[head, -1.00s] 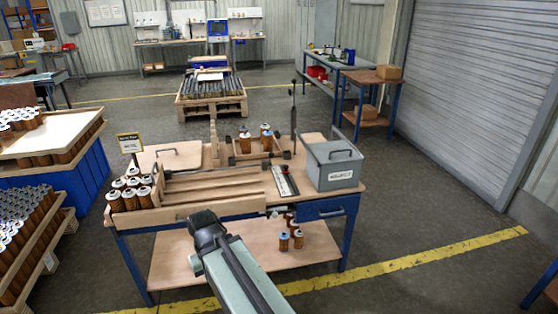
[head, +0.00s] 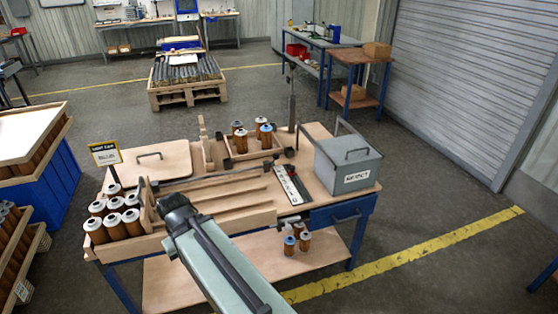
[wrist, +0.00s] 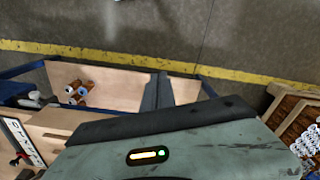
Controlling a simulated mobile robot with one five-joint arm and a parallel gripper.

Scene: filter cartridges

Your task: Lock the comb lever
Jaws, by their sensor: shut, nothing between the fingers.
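The wooden comb rails (head: 215,198) lie along the workbench top. A long dark bar (head: 215,179) runs behind them and ends near a black knob (head: 289,153) at its right. A tall dark upright lever (head: 291,112) stands at the back of the bench; I cannot tell which of these is the comb lever. My arm reaches over the bench's front left edge and its end hides part of the rails. My gripper (wrist: 157,92) shows in the wrist view, dark fingers together and empty, over the lower shelf's edge. The head view does not show the fingers.
Several cartridges (head: 120,215) stand at the bench's left; others are in a wooden tray (head: 255,153) and on the lower shelf (head: 205,280). A grey reject bin (head: 345,160) is at the right. A sign (head: 105,153) rises at the left. Floor to the right is clear.

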